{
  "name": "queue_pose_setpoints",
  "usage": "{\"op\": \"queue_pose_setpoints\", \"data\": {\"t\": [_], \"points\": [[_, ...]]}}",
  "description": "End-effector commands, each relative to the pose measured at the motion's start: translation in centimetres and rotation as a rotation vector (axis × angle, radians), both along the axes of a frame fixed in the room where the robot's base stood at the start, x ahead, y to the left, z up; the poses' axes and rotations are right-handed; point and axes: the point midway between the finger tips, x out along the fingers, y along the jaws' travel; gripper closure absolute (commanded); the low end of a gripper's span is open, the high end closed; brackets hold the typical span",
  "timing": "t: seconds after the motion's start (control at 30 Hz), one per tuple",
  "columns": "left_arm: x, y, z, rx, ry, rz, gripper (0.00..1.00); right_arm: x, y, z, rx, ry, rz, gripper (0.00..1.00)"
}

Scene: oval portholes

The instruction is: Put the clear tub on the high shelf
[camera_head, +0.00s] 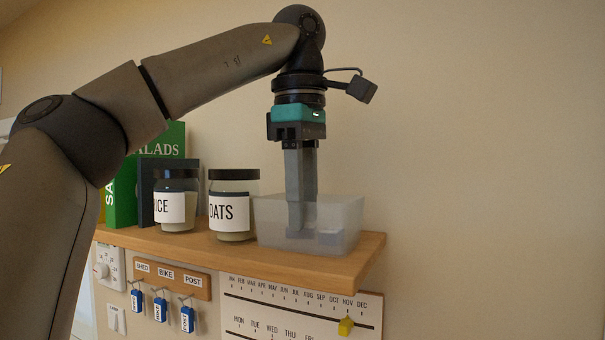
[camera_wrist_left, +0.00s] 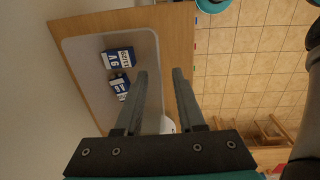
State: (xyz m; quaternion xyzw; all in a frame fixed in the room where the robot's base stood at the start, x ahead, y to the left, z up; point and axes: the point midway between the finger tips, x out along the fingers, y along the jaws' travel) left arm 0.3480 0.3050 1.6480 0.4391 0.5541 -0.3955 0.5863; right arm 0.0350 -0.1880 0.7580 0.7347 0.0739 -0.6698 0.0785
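The clear tub (camera_head: 345,222) stands upright on the right end of the high wooden shelf (camera_head: 215,247). In the left wrist view the tub (camera_wrist_left: 85,75) holds blue boxes marked 9V (camera_wrist_left: 119,60). My left gripper (camera_head: 303,225) points straight down at the tub's near side. In the wrist view its fingers (camera_wrist_left: 161,73) are apart, one over the tub's inside and the other outside its wall, with a gap between them. It appears open, not closed on the wall. My right gripper does not show.
An oats jar (camera_head: 232,212) stands close left of the tub, then a second jar (camera_head: 175,207) and a green book (camera_head: 122,200). Below the shelf are key hooks (camera_head: 172,278) and a calendar board (camera_head: 290,312). The space right of the shelf is clear.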

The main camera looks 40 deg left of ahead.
Motion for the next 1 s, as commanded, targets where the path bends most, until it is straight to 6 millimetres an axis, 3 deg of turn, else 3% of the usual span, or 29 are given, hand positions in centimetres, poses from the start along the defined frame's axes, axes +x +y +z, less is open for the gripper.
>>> {"op": "queue_pose_setpoints", "data": {"t": [0.2, 0.43, 1.0], "points": [[-0.2, -0.1, 2.8, 0.003, -0.005, 0.004, 0.62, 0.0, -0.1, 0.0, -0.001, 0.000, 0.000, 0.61], [-0.3, -0.2, 4.2, 0.001, 0.003, 0.000, 0.62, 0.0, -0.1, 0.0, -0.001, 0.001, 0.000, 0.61], [-0.4, -0.1, 4.9, -0.001, -0.001, 0.000, 0.62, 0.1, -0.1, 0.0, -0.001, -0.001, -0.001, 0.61]]}}
